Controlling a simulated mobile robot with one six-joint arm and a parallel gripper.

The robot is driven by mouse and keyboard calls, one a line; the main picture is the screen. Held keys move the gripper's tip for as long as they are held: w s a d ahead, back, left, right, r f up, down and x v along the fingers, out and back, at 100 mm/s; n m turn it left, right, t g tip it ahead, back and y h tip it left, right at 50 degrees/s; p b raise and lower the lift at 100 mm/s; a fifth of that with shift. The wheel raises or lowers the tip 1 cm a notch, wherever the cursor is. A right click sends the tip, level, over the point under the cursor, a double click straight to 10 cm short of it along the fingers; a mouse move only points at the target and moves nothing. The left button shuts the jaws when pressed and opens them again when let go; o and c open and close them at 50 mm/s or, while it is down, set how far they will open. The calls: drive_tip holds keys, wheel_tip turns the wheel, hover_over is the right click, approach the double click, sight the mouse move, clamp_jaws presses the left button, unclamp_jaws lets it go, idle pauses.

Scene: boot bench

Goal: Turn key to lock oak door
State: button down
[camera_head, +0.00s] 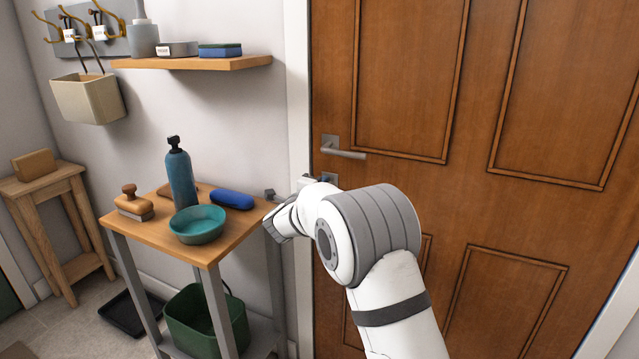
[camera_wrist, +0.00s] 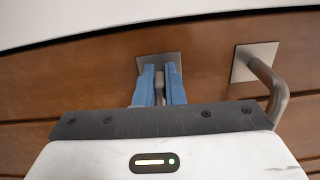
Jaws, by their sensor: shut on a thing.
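The oak door (camera_head: 420,90) is a brown panelled door and looks shut in its white frame. A lever handle (camera_head: 343,152) sits on it, also seen in the wrist view (camera_wrist: 268,75). The square lock plate (camera_wrist: 158,62) is below the handle in the head view and left of it in the wrist view. My gripper (camera_wrist: 160,80) is at the lock plate with its two blue fingers shut on the key (camera_wrist: 160,90), whose grey shaft shows between them. The keyhole is hidden. In the head view my arm covers most of the gripper and the key.
A wooden-topped cart (camera_head: 205,248) stands left of the door, close to my wrist. It holds a blue bottle (camera_head: 180,178), a teal bowl (camera_head: 198,224) and brushes. A wall shelf (camera_head: 195,63) hangs above. A green bin (camera_head: 200,318) is below the cart top.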

drive_tip(key=shift+a+r, duration=0.1)
drive_tip(key=shift+a, duration=0.1)
drive_tip(key=c, duration=1.5)
unclamp_jaws()
drive_tip(key=v, duration=0.7)
drive_tip(key=shift+s+a, duration=0.1)
drive_tip(key=shift+s, duration=0.3)
